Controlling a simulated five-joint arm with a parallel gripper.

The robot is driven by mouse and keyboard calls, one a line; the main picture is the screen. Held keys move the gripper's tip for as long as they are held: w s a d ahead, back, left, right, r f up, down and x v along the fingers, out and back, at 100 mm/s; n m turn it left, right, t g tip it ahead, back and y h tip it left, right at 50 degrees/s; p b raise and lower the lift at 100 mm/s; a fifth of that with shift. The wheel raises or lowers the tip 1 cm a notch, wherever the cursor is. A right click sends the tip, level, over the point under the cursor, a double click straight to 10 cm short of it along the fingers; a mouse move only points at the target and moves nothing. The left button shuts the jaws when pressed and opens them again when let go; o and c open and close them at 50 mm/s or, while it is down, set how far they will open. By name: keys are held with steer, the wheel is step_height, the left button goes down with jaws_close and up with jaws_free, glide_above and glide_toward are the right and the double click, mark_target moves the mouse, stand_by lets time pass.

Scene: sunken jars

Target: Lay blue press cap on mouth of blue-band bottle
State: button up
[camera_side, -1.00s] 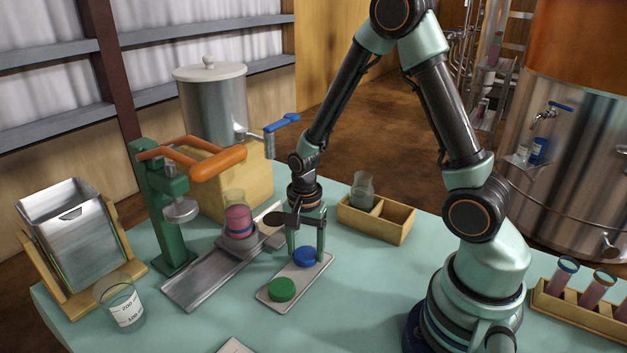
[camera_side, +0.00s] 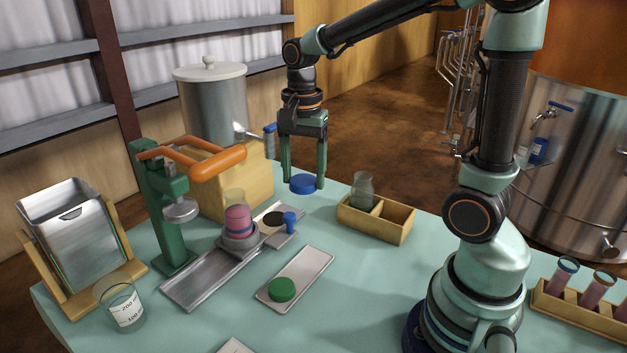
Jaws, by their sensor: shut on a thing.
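My gripper (camera_side: 303,180) is shut on the blue press cap (camera_side: 303,185), holding it in the air above the table, to the right of the bottle. The blue-band bottle (camera_side: 238,220) holds pink liquid and has a blue band low on its body. It stands upright in a round grey holder (camera_side: 240,243) on the metal slide. Its top is clear and nothing lies on its mouth. The green cap (camera_side: 282,289) lies on the small pale tray (camera_side: 311,268), whose other end is bare.
A green press (camera_side: 165,205) with an orange handle stands left of the bottle, beside the metal slide (camera_side: 205,283). A wooden box (camera_side: 376,226) with a glass jar is at right. A beaker (camera_side: 121,305) and a steel bin (camera_side: 75,230) stand at left.

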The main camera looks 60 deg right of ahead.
steer(key=w+a, duration=0.1)
steer(key=w, duration=0.6)
glide_above(235, 193)
steer(key=shift+s+f, duration=0.15)
steer(key=shift+f, duration=0.3)
steer(key=shift+a+f, duration=0.1)
steer(key=shift+f, duration=2.15)
steer(key=shift+f, duration=0.25)
steer(key=o, duration=1.3)
steer(key=shift+r, duration=0.1)
